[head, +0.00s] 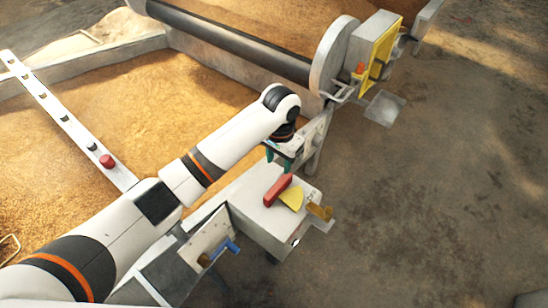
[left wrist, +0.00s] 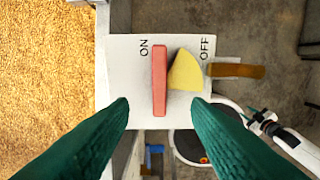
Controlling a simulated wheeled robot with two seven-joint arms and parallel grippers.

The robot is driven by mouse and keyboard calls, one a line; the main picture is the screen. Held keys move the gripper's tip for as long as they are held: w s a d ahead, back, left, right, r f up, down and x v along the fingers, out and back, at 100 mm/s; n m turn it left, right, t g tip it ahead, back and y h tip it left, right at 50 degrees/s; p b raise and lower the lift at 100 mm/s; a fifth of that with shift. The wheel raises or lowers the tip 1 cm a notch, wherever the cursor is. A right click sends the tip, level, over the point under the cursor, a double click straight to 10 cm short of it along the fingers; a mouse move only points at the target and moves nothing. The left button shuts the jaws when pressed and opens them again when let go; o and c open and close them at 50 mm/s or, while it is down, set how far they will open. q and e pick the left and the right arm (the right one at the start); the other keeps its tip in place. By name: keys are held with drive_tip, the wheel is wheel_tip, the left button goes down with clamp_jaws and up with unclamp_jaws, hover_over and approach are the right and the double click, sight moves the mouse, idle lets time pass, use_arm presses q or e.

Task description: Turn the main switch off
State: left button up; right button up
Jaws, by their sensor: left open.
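The main switch is a red lever bar (head: 277,190) on top of a light grey box (head: 258,220). In the left wrist view the red bar (left wrist: 159,82) stands lengthwise beside the ON label (left wrist: 144,47). A yellow wedge (left wrist: 186,72) lies between it and the OFF label (left wrist: 205,47). My left gripper (head: 284,164) is open above the far end of the box. In its wrist view the green fingers (left wrist: 160,110) spread to both sides of the bar, apart from it. My right gripper (left wrist: 250,116) appears small at the right of that view; its opening is unclear.
A brown tab (head: 320,212) sticks out of the box's right side, and a blue handle (head: 232,246) is below it. A large roller (head: 235,45) lies behind, over a grain bed (head: 150,100). A rail with a red button (head: 107,161) is at left. Open floor (head: 440,200) lies right.

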use_arm(q)
hover_over(278, 185)
drive_tip(key=f, duration=0.5)
drive_tip(key=shift+s+f, duration=0.1)
drive_tip(key=shift+s, duration=0.2)
drive_tip(key=f, duration=0.6)
drive_tip(key=shift+w+f, duration=0.15)
drive_tip(key=shift+w, duration=0.05)
use_arm(e)
drive_tip(key=shift+s+d+f, duration=0.3)
drive_tip(key=shift+s+d, duration=0.05)
drive_tip(key=shift+s, duration=0.25)
use_arm(q)
clamp_jaws()
use_arm(e)
drive_tip(key=shift+s+a, duration=0.25)
drive_tip(key=shift+s, duration=0.05)
